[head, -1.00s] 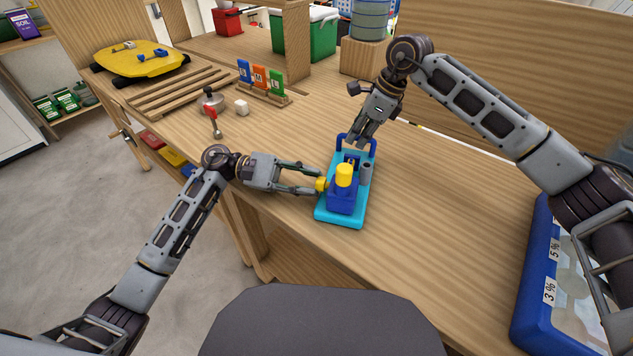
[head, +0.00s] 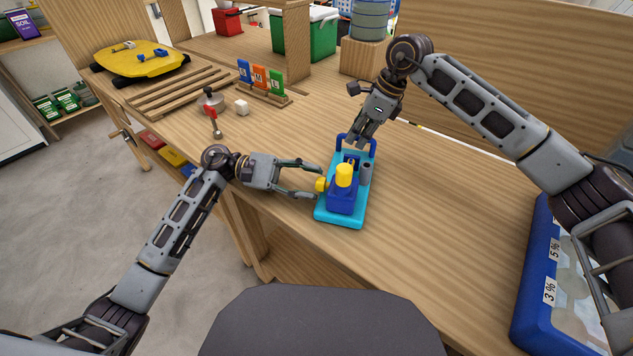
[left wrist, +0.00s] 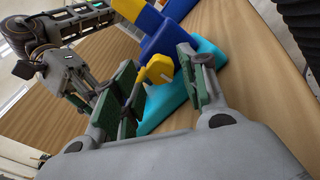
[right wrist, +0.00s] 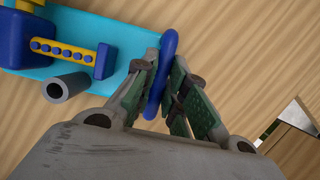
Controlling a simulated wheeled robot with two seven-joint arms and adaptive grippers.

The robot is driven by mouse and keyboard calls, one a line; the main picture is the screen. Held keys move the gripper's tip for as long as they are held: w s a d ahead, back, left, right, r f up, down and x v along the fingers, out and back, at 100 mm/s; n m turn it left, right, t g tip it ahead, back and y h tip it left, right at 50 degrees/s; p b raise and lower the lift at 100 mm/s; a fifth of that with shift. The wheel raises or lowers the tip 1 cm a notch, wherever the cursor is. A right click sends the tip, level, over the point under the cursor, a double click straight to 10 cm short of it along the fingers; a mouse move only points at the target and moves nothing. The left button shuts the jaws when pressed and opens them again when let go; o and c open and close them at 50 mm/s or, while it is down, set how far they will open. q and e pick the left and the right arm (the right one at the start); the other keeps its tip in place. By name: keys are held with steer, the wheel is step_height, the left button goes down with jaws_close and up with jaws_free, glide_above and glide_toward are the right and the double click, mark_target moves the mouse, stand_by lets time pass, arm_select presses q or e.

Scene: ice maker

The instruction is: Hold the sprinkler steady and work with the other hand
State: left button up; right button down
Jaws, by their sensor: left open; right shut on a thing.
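The sprinkler is a blue body with a yellow top on a cyan base (head: 338,217), standing on the wooden bench. A blue loop handle (right wrist: 170,50) rises at its far end. My right gripper (head: 358,140) is shut on that handle. A yellow knob (head: 321,185) sticks out of the sprinkler's left side. My left gripper (head: 318,180) is open, its fingers on either side of the knob. In the left wrist view the yellow knob (left wrist: 160,69) lies between the spread fingers, with gaps showing. A grey tube (right wrist: 66,87) stands on the base.
A blue-rimmed bin (head: 527,290) is at the right. The bench between the sprinkler and bin is clear.

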arm_select(q)
steer(key=shift+w+a, duration=0.2)
steer(key=shift+a, duration=0.75)
steer(key=shift+w+a, duration=0.2)
steer(key=shift+a, duration=0.8)
steer(key=shift+w+a, duration=0.2)
steer(key=shift+a, duration=0.75)
steer(key=shift+a, duration=0.1)
steer(key=shift+w+a, duration=0.2)
steer(key=shift+a, duration=0.9)
steer(key=shift+w+a, duration=0.25)
steer(key=shift+a, duration=0.9)
steer(key=shift+w+a, duration=0.2)
steer(key=shift+a, duration=0.9)
arm_select(e)
steer(key=c, duration=1.5)
jaws_free()
arm_select(q)
steer(key=shift+r, duration=0.1)
arm_select(e)
steer(key=shift+d+r, duration=0.1)
steer(key=shift+r, duration=0.05)
arm_select(q)
steer(key=shift+r+p, duration=1.9)
steer(key=shift+p, duration=0.15)
arm_select(e)
steer(key=shift+v, duration=3.9)
